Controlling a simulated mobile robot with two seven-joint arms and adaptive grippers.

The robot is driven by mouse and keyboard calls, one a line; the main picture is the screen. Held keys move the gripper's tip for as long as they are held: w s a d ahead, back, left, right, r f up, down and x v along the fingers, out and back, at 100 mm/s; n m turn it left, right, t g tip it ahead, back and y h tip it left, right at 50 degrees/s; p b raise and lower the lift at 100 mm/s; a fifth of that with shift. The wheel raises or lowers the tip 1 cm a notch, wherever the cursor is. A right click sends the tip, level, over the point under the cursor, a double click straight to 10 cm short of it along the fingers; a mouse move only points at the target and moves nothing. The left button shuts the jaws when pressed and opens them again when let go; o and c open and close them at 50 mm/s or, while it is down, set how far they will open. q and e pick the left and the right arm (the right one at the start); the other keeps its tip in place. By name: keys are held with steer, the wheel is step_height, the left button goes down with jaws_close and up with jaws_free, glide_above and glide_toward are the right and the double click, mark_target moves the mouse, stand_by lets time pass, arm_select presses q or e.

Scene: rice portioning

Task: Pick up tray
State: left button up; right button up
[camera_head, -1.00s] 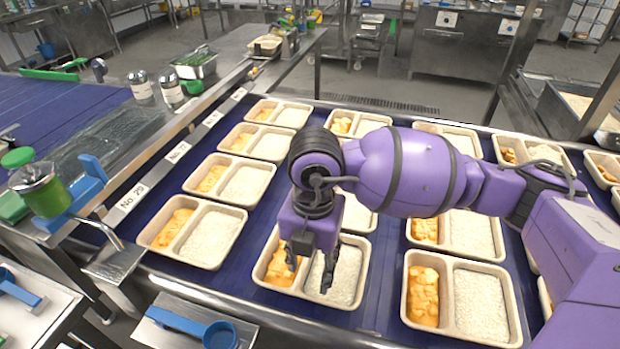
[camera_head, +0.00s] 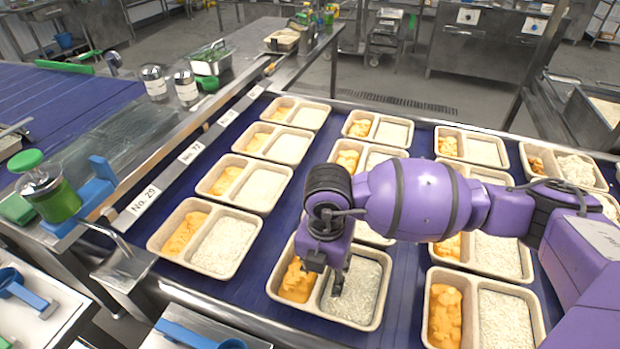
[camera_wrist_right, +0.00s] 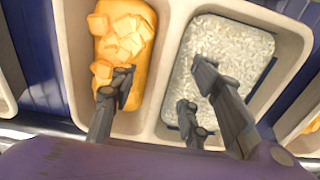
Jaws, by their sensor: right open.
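A beige two-compartment tray (camera_head: 321,312) lies on the blue belt in the front row, with orange chunks on its left and white rice on its right. My right gripper (camera_head: 332,278) points down over this tray. In the right wrist view, the open right gripper (camera_wrist_right: 160,88) has one finger over the orange chunks and two over the rice, on either side of the tray's divider (camera_wrist_right: 167,55). Nothing is held. I cannot tell whether the fingertips touch the food. My left gripper is out of view.
Several similar filled trays stand in rows, including one at left (camera_head: 262,228) and one at front right (camera_head: 470,272). A steel ledge with number labels (camera_head: 143,201) borders the belt. A green-lidded jar (camera_head: 55,195) stands left. Belt gaps between trays are narrow.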

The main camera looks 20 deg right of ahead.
jaws_close()
steer(key=shift+r, duration=0.15)
